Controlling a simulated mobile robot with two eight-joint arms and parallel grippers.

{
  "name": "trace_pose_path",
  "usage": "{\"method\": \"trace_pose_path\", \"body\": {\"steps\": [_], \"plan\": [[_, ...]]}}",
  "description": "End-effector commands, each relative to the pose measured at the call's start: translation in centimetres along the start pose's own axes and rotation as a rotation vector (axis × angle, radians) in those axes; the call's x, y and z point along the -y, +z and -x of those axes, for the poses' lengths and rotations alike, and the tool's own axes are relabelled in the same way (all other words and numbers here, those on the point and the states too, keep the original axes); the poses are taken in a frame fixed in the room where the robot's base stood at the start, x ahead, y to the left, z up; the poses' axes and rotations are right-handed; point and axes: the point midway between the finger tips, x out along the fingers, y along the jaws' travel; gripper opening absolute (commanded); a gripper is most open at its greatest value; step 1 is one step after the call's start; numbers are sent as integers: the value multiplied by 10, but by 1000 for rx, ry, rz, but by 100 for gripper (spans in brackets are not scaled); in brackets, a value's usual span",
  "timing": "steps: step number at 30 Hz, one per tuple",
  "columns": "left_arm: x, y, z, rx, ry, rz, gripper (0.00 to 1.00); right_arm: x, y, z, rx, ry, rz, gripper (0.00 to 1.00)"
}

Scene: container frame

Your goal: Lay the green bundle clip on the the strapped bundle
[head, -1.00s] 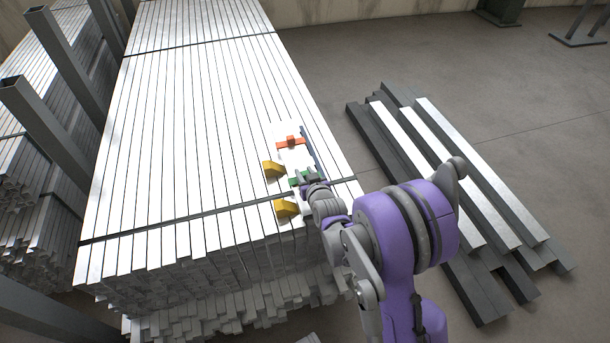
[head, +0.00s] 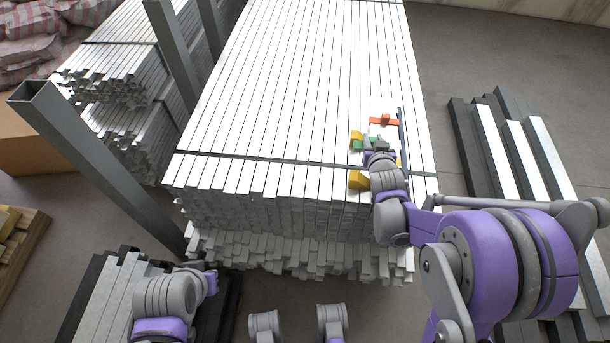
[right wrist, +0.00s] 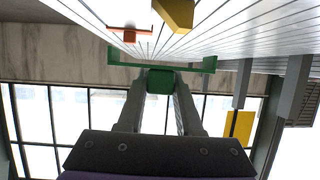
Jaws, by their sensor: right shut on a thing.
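The strapped bundle (head: 270,90) of pale metal bars fills the middle of the head view, with a dark strap (head: 230,155) across its near end. My right gripper (head: 374,152) is over its right side, shut on the green bundle clip (head: 359,144). In the right wrist view the clip's green block (right wrist: 160,82) sits between the fingertips, its long bar (right wrist: 118,63) crossing just beyond them. The clip is close to the bundle's top; I cannot tell whether it touches. My left arm shows at lower left, but its gripper is not visible.
An orange clip (head: 384,120) lies on a white plate just beyond my right gripper. Yellow blocks (head: 358,180) stand on the bundle left of and nearer than the gripper. Grey posts (head: 100,170) rise left of the bundle. Loose bars (head: 515,150) lie on the floor at right.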

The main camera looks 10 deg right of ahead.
Motion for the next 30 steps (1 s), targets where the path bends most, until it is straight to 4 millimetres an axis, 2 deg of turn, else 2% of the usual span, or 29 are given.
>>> {"method": "trace_pose_path", "body": {"steps": [1, 8, 12, 15, 18, 21, 24, 26, 30], "plan": [[0, 1, -2, 1, 0, 0, 0, 15, 6, 0, 0, -12, 7, 0], [0, 2, -6, 2, 0, 0, 0, 66, 25, 5, 0, -23, 15, 0], [0, 4, -11, 4, 0, 0, 0, 110, 35, 14, -1, -15, 13, 0], [0, 5, -16, 6, 0, 0, 0, 146, 36, 25, -1, 8, 3, 0], [0, 6, -18, 7, 0, 0, 0, 172, 29, 37, -2, 30, -5, 0], [0, 6, -20, 7, 0, 0, 0, 191, 22, 46, -2, 43, -10, 0], [0, 7, -22, 8, 0, 0, 0, 200, 18, 51, -2, 51, -12, 0], [0, 8, -26, 9, 0, 0, 0, 203, 23, 49, -2, 54, -12, 0], [0, 12, -39, 13, 0, 0, 0, 203, 48, 39, -1, 55, -13, 0]]}}
